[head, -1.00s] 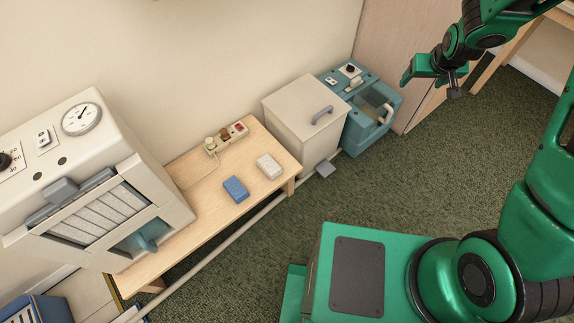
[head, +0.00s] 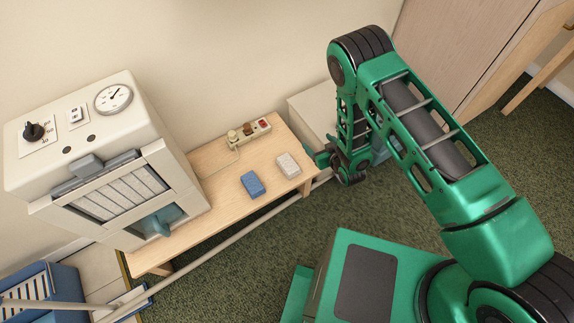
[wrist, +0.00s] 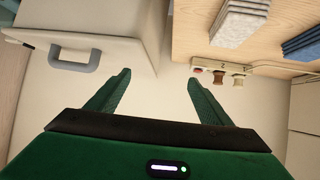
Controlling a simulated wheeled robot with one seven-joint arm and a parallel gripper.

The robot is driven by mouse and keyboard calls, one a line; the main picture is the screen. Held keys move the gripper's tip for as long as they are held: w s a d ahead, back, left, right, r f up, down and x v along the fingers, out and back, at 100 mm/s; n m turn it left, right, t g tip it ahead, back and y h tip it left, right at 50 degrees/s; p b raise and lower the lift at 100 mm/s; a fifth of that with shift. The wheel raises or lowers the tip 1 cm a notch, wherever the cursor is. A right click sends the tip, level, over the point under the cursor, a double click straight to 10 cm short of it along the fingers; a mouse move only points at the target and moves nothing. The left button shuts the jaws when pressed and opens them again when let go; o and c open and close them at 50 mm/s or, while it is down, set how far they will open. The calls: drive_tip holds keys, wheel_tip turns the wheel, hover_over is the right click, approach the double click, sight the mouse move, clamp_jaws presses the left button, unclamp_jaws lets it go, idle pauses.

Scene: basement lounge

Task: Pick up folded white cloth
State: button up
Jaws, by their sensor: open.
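The folded white cloth (head: 288,166) lies flat near the right end of the low wooden table in the head view. A folded blue cloth (head: 252,184) lies to its left with a small gap. In the wrist view the white cloth (wrist: 239,20) is at the upper right, with the blue cloth (wrist: 303,46) at the right edge. My gripper (wrist: 157,82) is open and empty, its two green fingers apart. In the head view it is beside the table's right end, to the right of the white cloth and apart from it, partly hidden by my arm.
A power strip (head: 250,130) with plugs and a cord sits at the table's back edge. A cream machine with a gauge (head: 85,140) stands at the table's left end. A pale bin (head: 308,112) with a handle (wrist: 75,58) stands right of the table. A pipe (head: 222,239) runs along the front.

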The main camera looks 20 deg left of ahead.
sight(290, 165)
drive_tip(key=s+a+f+n+y, duration=0.2)
drive_tip(key=s+a+f+y, duration=0.1)
drive_tip(key=s+f, duration=0.75)
drive_tip(key=x, duration=0.3)
drive_tip(key=r+x, duration=0.1)
drive_tip(key=x, duration=0.2)
drive_tip(key=a+x, duration=0.1)
drive_tip(key=x, duration=0.2)
drive_tip(key=shift+s+a+r, duration=0.15)
drive_tip(key=shift+s+a, duration=0.05)
drive_tip(key=shift+s, duration=0.1)
drive_tip(key=c, duration=1.1)
